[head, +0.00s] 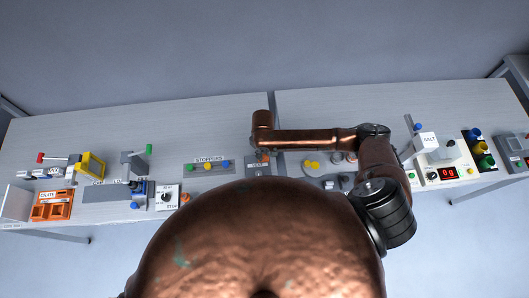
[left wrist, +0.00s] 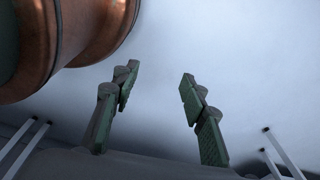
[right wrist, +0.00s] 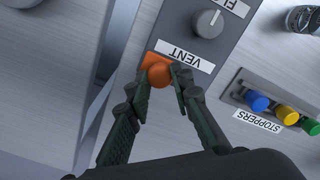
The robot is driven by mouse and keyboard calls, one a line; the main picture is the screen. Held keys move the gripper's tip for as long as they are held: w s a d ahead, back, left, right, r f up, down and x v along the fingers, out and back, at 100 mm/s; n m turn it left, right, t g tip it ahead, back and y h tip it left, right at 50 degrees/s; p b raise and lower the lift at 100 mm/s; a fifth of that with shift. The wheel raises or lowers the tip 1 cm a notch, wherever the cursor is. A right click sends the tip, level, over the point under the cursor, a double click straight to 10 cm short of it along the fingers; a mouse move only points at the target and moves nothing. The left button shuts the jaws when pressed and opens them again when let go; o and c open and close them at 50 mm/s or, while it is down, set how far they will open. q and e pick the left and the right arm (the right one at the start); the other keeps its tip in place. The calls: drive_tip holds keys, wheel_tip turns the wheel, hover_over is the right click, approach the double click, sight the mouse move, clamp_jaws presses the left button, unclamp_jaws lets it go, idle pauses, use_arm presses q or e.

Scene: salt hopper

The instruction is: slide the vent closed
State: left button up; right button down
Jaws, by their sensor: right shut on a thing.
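The vent is an orange slider with a round orange knob (right wrist: 191,95), beside the VENT label (right wrist: 186,55) on a grey panel (right wrist: 165,30) in the right wrist view. My right gripper (right wrist: 169,84) is shut on the knob, with its dark green fingers on both sides of it. In the head view the copper right arm reaches left over the table and covers most of the vent. My left gripper (left wrist: 158,82) is open and empty, with bare floor behind it in the left wrist view.
A grey dial (right wrist: 209,23) sits just above the VENT label. The stoppers rack (right wrist: 270,105) with blue, yellow and green knobs stands to the right. A gap between two tables (right wrist: 105,85) runs left of the panel. The SALT unit (head: 428,145) stands far right.

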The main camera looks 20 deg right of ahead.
sight(264, 155)
drive_tip(key=c, duration=2.1)
unclamp_jaws()
drive_tip(key=shift+s+d+f, duration=0.15)
drive_tip(key=shift+s+d, duration=0.1)
drive_tip(key=shift+s, duration=0.05)
drive_tip(key=shift+o, duration=1.4)
drive_tip(key=shift+s, duration=0.1)
drive_tip(key=shift+o, duration=0.7)
drive_tip(key=shift+w, duration=0.2)
wheel_tip(264, 155, up, 12)
